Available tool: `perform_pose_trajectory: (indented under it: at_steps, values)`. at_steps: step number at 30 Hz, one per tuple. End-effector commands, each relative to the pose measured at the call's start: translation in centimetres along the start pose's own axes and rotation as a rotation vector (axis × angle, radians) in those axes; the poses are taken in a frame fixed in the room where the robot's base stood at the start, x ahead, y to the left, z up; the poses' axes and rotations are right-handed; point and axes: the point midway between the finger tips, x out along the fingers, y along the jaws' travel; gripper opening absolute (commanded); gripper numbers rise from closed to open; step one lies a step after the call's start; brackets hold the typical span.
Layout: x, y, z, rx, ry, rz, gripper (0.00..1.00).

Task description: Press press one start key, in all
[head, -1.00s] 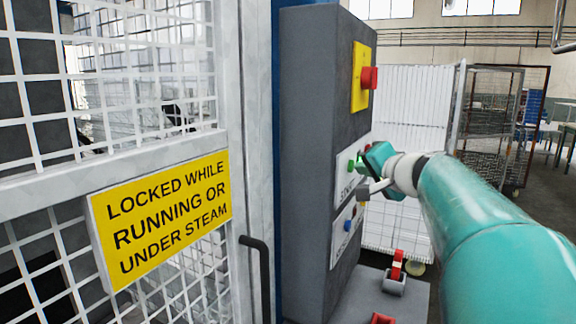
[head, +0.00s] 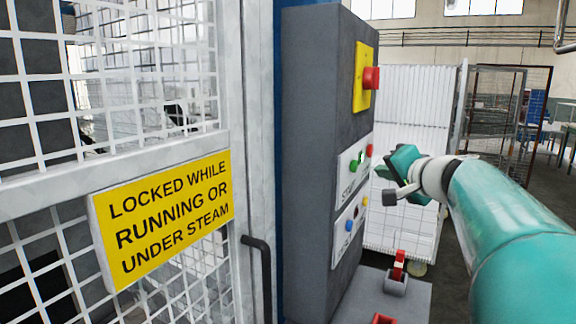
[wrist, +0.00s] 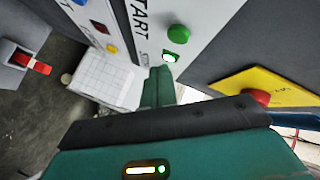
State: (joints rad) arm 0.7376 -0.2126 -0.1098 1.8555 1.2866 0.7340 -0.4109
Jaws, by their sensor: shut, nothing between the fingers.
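The green start key (head: 354,164) sits on a white plate marked START (head: 347,182) on the side of a grey control box (head: 315,150). A red button (head: 369,150) is on the same plate. In the wrist view the green key (wrist: 178,34) is raised and uncovered, with a lit green-white lamp (wrist: 169,56) beside it. My gripper (head: 384,173) is shut and empty, to the right of the plate with a gap between. Its teal finger (wrist: 158,88) points toward the panel in the wrist view, below the lamp.
A lower plate carries a blue button (head: 348,225) and a yellow one (head: 364,201). Above is a red mushroom button (head: 371,78) on a yellow plate. A mesh guard door with a yellow sign (head: 165,220) stands left. Red-handled switches (head: 398,265) are below.

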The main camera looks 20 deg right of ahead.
Motion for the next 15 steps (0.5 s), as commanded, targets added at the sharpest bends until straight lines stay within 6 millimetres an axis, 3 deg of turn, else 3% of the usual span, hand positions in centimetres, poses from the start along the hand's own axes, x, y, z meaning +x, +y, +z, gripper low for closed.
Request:
perform_pose_trajectory:
  at_steps: [7,15]
  values:
    - [-1.5,1.1,-1.1,0.0,0.001,0.001,0.0]
    - [-1.8,1.3,-1.3,0.0,0.0,0.0,0.0]
